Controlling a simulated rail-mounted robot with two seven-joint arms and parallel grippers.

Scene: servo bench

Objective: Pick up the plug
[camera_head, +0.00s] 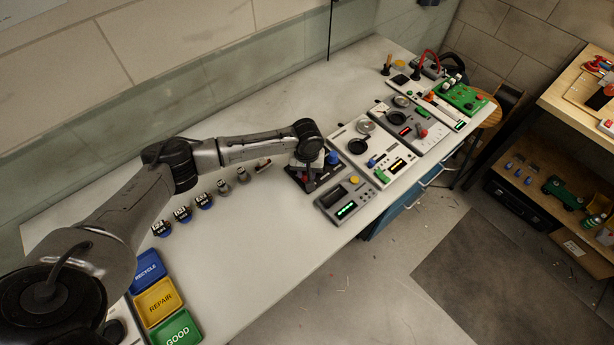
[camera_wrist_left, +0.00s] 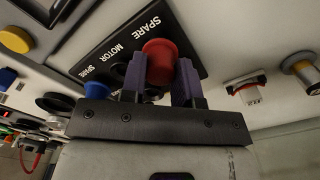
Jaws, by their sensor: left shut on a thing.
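A red round-topped piece (camera_wrist_left: 158,52), which looks like the plug, sits between the purple fingers of my left gripper (camera_wrist_left: 161,70) in the left wrist view. The fingers are shut on its sides. It is over a black plate (camera_wrist_left: 182,32) lettered SPARE and MOTOR; its lower part is hidden, so I cannot tell whether it is seated or lifted. In the head view my left gripper (camera_head: 308,172) points down at the dark plate on the bench, and the wrist hides most of the piece. My right gripper is not in view.
Beside the plate is a grey unit (camera_head: 345,199) with a green display and a yellow button. Several small motors stand in a row left of it. Blue, yellow (camera_head: 158,302) and green trays lie at the near left. More panels run along the bench's far end.

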